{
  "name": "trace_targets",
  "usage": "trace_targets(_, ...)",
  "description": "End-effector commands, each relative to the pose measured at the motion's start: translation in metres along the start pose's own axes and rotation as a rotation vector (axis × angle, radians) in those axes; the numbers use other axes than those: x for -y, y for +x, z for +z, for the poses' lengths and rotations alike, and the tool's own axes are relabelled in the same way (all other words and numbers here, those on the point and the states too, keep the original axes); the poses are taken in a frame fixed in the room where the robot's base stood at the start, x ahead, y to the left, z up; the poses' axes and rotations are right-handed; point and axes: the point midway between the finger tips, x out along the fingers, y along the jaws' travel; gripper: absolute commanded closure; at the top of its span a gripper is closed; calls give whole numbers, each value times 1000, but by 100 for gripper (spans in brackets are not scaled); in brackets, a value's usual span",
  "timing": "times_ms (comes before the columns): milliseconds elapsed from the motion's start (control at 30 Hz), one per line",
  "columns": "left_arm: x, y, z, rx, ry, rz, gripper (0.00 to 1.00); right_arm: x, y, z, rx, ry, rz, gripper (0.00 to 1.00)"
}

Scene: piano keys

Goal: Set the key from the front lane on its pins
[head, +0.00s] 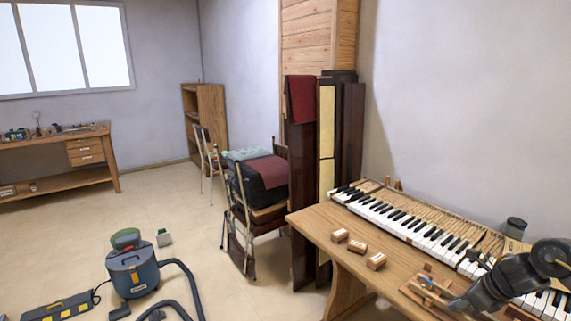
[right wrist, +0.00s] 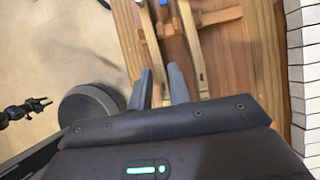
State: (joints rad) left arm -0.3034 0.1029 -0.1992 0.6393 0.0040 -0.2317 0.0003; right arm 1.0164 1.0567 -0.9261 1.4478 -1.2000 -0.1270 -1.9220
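A wooden rack (head: 428,285) with light key sticks lies on the bench in front of the keyboard (head: 415,222). In the right wrist view, two long pale key sticks, a left one (right wrist: 152,42) and a right one (right wrist: 191,45), lie side by side on the rack's crosspieces. My right gripper (head: 457,303) is low over the rack. My right arm hides some keys.
Several small wooden blocks (head: 376,261) sit on the bench (head: 330,225) left of the rack. A dark cylinder (head: 515,228) stands behind the keyboard. A vacuum cleaner (head: 133,272) and its hose are on the floor. The bench's left front is mostly clear.

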Motion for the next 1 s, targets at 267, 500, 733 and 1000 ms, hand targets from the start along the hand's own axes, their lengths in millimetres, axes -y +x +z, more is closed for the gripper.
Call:
trace_targets(267,-5,3,0,-1,-2,6,57,0,3,-2,0,0,0,81)
trace_targets(500,-5,7,0,-1,-2,6,57,0,7,-4,0,0,0,81)
trace_targets(733,-6,10,0,0,-2,6,57,0,11,-6,0,0,0,81)
trace_targets(1000,-6,14,1,0,-2,6,57,0,16,-8,0,0,0,81)
